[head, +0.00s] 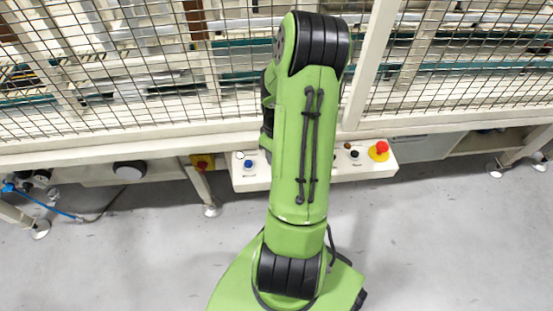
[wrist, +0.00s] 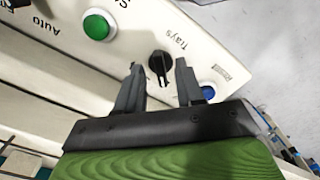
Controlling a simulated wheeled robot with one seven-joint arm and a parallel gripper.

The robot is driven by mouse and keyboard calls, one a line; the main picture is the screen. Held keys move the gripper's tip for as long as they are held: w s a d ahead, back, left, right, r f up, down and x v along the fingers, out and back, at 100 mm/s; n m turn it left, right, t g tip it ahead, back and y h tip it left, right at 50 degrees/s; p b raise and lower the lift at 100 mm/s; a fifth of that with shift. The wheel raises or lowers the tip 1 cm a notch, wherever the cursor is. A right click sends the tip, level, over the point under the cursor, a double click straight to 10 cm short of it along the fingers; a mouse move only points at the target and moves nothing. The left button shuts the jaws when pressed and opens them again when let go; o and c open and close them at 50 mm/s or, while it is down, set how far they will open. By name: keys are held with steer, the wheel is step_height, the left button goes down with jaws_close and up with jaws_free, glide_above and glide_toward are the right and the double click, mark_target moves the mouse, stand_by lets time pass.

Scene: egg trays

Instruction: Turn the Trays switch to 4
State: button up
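The Trays switch (wrist: 159,63) is a small black knob with a ridge, on a white panel (wrist: 215,45) with the printed word "Trays" beside it in the wrist view. No position numbers are readable, so its setting cannot be told. My gripper (wrist: 158,67) is open, with one dark finger on each side of the knob in this view. The fingertips are close to it, and nothing shows them touching it. In the head view my green arm covers the middle of the white control box (head: 260,182), and neither my gripper nor the Trays switch can be made out.
A green button (wrist: 98,25) and a blue button (wrist: 207,92) flank the switch. The blue button also shows in the head view (head: 248,164). A red emergency stop (head: 381,148) sits at the box's right end. A mesh fence (head: 440,70) stands behind. The grey floor in front is clear.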

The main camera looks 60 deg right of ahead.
steer(key=shift+f, duration=0.5)
jaws_close()
